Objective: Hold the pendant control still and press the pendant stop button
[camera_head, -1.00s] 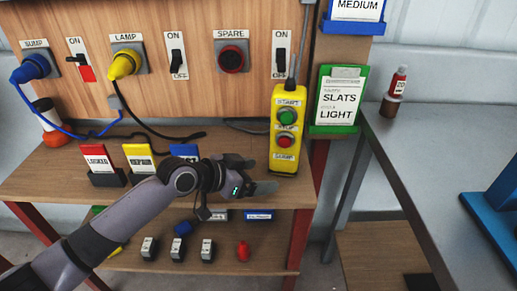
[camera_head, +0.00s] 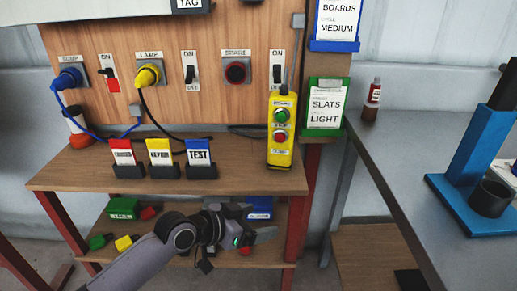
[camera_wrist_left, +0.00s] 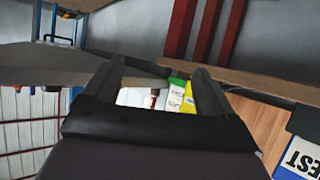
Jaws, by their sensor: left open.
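The pendant control (camera_head: 283,156) is a yellow box hanging on a cable in front of the wooden panel at the right end of the bench. It has a green start button (camera_head: 281,115) and, below it, the red stop button (camera_head: 280,136). My left gripper (camera_head: 264,220) is open and empty, below and apart from the pendant, in front of the shelf edge. In the left wrist view the gripper fingers (camera_wrist_left: 158,72) are spread, and a yellow part of the pendant (camera_wrist_left: 190,98) shows between them, farther off. My right gripper is not in view.
A green-framed card (camera_head: 325,105) hangs right of the pendant. Three card stands, including the blue TEST one (camera_head: 200,158), stand on the bench (camera_head: 90,178). Plugs and switches line the panel. A metal table (camera_head: 420,150) with a blue stand (camera_head: 475,150) is at the right.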

